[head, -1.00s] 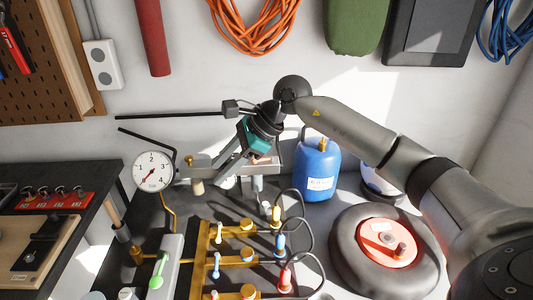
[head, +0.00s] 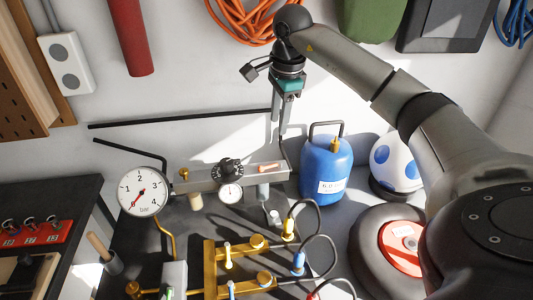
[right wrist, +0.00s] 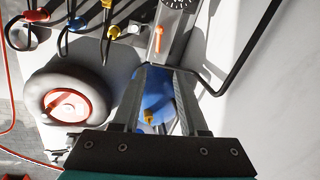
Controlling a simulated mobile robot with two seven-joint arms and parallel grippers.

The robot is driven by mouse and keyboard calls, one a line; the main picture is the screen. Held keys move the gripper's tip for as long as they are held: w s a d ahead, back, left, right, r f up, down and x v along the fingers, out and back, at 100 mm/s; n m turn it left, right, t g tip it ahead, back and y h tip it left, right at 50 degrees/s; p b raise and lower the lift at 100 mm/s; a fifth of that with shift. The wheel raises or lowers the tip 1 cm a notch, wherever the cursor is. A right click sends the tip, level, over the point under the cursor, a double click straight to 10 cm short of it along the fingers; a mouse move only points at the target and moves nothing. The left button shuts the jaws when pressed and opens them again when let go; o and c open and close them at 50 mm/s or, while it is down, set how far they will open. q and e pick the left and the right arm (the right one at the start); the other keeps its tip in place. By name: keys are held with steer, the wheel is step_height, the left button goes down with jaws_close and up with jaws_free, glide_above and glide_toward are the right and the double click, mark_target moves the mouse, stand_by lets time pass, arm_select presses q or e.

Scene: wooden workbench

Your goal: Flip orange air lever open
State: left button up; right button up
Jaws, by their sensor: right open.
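The small orange lever (head: 270,167) lies along the right part of a grey metal block, beside a black knob (head: 229,169). In the right wrist view the orange lever (right wrist: 159,38) shows beyond the fingertips, on the pale block. My right gripper (head: 279,128) hangs fingers down, above and behind the lever, apart from it. In the right wrist view the fingers (right wrist: 165,72) stand apart with nothing held; a blue canister (right wrist: 158,98) shows between them, farther off. My left gripper is not in view.
The blue canister (head: 326,168) stands right of the block, near my gripper. A pressure gauge (head: 143,192) stands at its left. Yellow valves with cables (head: 257,243) lie in front. A wheel (head: 392,247) and a white-blue ball (head: 396,163) are at the right.

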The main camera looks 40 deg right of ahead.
glide_toward(273, 164)
steer(key=f, duration=0.4)
steer(key=w+f, duration=0.1)
steer(key=f, duration=0.2)
steer(key=shift+d, duration=0.15)
steer(key=shift+f, duration=0.25)
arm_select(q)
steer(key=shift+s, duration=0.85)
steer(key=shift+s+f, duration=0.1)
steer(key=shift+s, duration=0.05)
arm_select(e)
steer(key=shift+c, duration=0.2)
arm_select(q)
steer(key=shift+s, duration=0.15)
arm_select(e)
jaws_close()
